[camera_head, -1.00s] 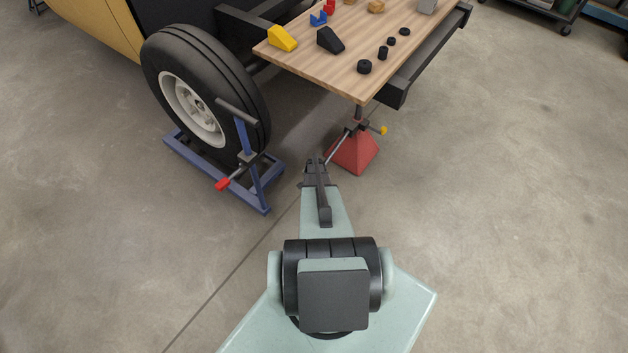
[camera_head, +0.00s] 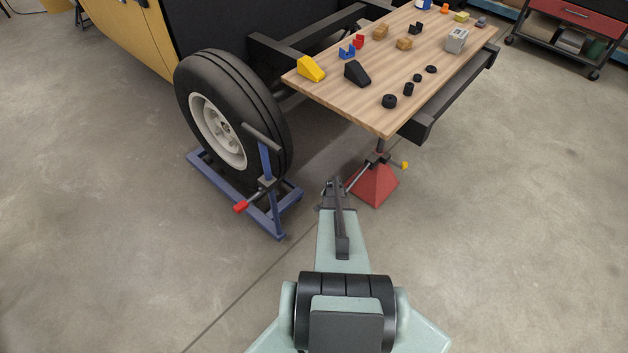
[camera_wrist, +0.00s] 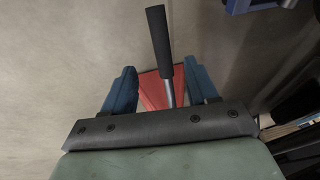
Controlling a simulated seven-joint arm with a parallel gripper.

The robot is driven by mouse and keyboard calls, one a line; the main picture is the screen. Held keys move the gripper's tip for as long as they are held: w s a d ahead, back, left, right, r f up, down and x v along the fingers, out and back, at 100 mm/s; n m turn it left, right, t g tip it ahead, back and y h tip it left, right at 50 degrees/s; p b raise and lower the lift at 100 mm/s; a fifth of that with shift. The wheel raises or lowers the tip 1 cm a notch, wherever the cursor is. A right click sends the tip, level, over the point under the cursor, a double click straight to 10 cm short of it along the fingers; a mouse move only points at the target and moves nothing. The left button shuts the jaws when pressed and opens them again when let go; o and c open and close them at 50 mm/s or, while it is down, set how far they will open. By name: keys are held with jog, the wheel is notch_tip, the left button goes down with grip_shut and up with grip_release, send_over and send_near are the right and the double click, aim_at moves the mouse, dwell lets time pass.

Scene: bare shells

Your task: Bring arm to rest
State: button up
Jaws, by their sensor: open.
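My gripper (camera_head: 333,186) is at the end of my pale green arm, low over the open floor in front of the table in the head view. In the wrist view its two blue fingers (camera_wrist: 160,80) stand apart with no object held. A red jack stand (camera_head: 373,186) with a rod handle is just beyond and to the right of the gripper. In the wrist view the red stand (camera_wrist: 152,92) and its black handle grip (camera_wrist: 158,40) appear between and beyond the fingers. I cannot tell the exact gap to the handle.
A wooden tabletop (camera_head: 360,95) holds wedges, small blocks and black cylinders. A tyred wheel (camera_head: 235,115) stands in a blue wheel dolly (camera_head: 268,190) at left. A tool cart (camera_head: 565,30) is at far right. Concrete floor is clear on both sides of my arm.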

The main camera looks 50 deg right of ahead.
dwell(0.3)
jog(key=s+a+r+n+g+y, duration=0.2)
jog(key=s+a+n, duration=0.1)
jog(key=s+a, duration=0.3)
jog(key=s+a+r+n+g+y, duration=0.25)
jog(key=s+a+n, duration=0.2)
jog(key=a, duration=0.45)
jog(key=s+a+r+n+g, duration=0.1)
jog(key=s+a+r+n, duration=0.1)
jog(key=a, duration=0.9)
jog(key=s+a+r+n+g+h, duration=0.1)
jog(key=s+a+n, duration=0.3)
jog(key=a, duration=0.8)
jog(key=s+a+r+n+g, duration=0.2)
jog(key=a+r+n, duration=0.1)
jog(key=a, duration=0.8)
jog(key=shift+s+a+r+n+h, duration=0.3)
jog(key=shift+s+a+n+h, duration=0.1)
jog(key=shift+n, duration=0.15)
jog(key=shift+g, duration=0.25)
